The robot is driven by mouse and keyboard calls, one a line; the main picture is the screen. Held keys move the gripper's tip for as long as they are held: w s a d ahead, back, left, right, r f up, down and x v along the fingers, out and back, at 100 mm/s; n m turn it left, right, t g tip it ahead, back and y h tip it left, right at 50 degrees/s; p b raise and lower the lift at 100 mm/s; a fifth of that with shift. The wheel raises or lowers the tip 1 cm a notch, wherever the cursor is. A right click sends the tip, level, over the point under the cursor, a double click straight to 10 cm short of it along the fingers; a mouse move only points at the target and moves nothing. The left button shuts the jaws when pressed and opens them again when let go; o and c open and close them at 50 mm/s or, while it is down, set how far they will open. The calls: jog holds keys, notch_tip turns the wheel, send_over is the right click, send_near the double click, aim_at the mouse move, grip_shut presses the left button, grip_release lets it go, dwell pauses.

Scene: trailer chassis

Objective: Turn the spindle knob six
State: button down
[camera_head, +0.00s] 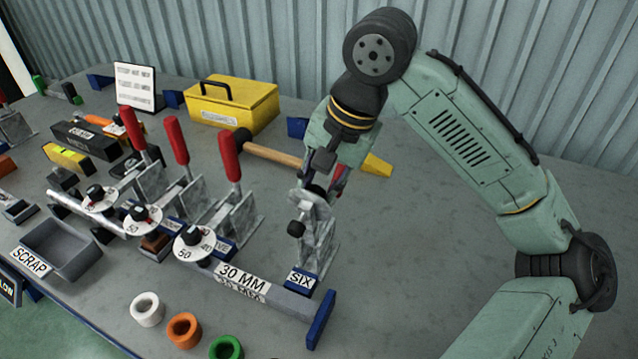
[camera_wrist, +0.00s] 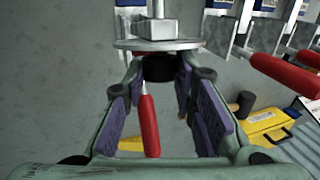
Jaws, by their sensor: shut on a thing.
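The station labelled SIX (camera_head: 301,280) stands at the right end of the grey 30 MM rail, with an upright metal clamp bracket (camera_head: 320,240) above its label. My gripper (camera_head: 320,188) reaches down to the top of this bracket, and its fingers partly hide it. In the wrist view, a black knob (camera_wrist: 160,68) under a grey disc (camera_wrist: 158,45) sits between the fingertips, and my gripper is shut on it. A red handle (camera_wrist: 149,125) shows between the fingers. A small round black end (camera_head: 296,228) sticks out from the bracket below my gripper.
Several other clamps with red handles (camera_head: 229,155) and white dials (camera_head: 194,243) stand to the left. A hammer (camera_head: 275,153) and a yellow toolbox (camera_head: 235,105) lie behind. Coloured rings (camera_head: 184,330) and a scrap tray (camera_head: 62,247) are in front. The bench to the right is clear.

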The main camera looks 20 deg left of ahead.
jog(key=y, duration=0.2)
jog(key=shift+d+f+n+y+b, duration=0.15)
jog(key=shift+n+y+b, duration=0.15)
jog(key=shift+y+b, duration=0.1)
jog(key=shift+d+y, duration=0.1)
jog(key=shift+y, duration=0.7)
jog(key=c, duration=1.3)
grip_release()
jog(key=v, duration=1.2)
jog(key=shift+w, duration=0.1)
